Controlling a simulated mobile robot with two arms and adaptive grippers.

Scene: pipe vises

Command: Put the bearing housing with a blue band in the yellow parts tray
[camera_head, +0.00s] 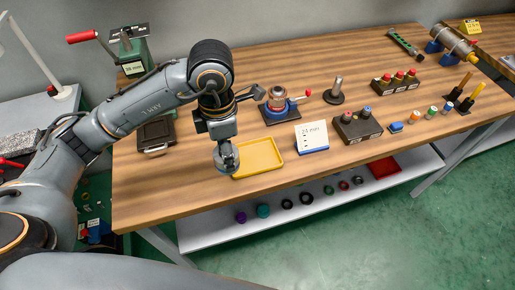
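The yellow parts tray (272,171) lies near the front edge of the wooden bench and looks empty. My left gripper (226,146) points down at the tray's left end. It appears shut on a round grey part with bluish colour, which looks like the bearing housing (227,161). The housing overlaps the tray's left rim in the picture; I cannot tell whether it touches the tray or bench. The fingers are small and partly hidden. My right gripper is not in view.
A "23 mm" sign (312,137) stands right of the tray. Behind are a blue-based fixture (278,105) with a red-tipped lever and an upright metal post (336,91). A dark button box (357,126) and several small banded parts stand farther right. A shelf (300,204) below holds rings.

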